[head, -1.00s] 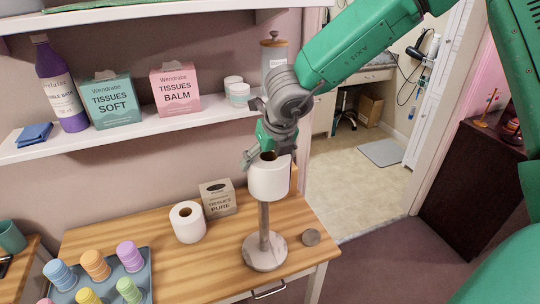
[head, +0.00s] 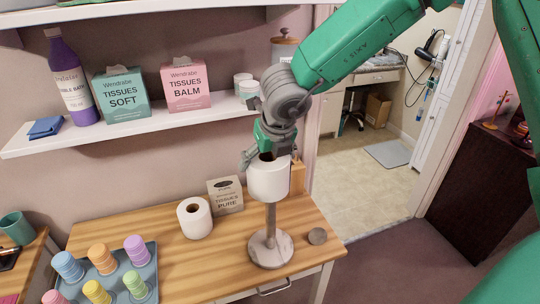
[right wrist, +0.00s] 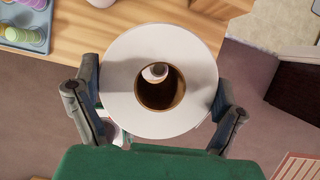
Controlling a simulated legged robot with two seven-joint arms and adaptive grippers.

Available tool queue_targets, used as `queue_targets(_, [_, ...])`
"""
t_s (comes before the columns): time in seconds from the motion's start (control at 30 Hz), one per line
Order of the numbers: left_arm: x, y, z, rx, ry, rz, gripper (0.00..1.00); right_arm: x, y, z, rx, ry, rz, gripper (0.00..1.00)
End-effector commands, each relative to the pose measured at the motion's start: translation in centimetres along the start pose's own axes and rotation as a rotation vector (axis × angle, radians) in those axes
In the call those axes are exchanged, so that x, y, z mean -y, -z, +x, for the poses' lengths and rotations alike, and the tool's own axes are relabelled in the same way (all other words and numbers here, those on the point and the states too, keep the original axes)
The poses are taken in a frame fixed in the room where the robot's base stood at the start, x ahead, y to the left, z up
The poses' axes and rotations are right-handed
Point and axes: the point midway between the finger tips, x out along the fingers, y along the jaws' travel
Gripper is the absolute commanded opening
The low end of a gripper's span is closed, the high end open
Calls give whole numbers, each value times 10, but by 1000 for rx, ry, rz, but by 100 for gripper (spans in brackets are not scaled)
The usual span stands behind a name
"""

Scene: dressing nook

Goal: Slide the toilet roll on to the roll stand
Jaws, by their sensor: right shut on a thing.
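The white toilet roll (head: 268,182) is held upright in my right gripper (head: 265,155), which is shut on it from above. The roll stand (head: 271,222) has a grey round base and a post on the wooden table. The post's lower part shows directly below the roll, and its top is hidden in the head view. In the right wrist view, the roll (right wrist: 120,75) sits between the two fingers (right wrist: 155,105), and the light post top (right wrist: 154,71) shows through its core, towards the far side. How deep the post reaches is unclear. My left gripper is out of view.
On the table (head: 190,265), a second roll (head: 194,218) and a tissue box (head: 226,195) stand left of the stand. A tray (head: 125,265) with several coloured stacks is at front left. A shelf (head: 150,124) runs behind.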

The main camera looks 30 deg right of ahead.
Motion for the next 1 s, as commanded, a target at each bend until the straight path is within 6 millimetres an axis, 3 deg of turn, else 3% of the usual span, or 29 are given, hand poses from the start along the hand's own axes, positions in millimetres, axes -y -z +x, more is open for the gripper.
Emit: queue_targets(1.0, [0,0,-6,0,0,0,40,13,-2,1,-1,-9,6,59])
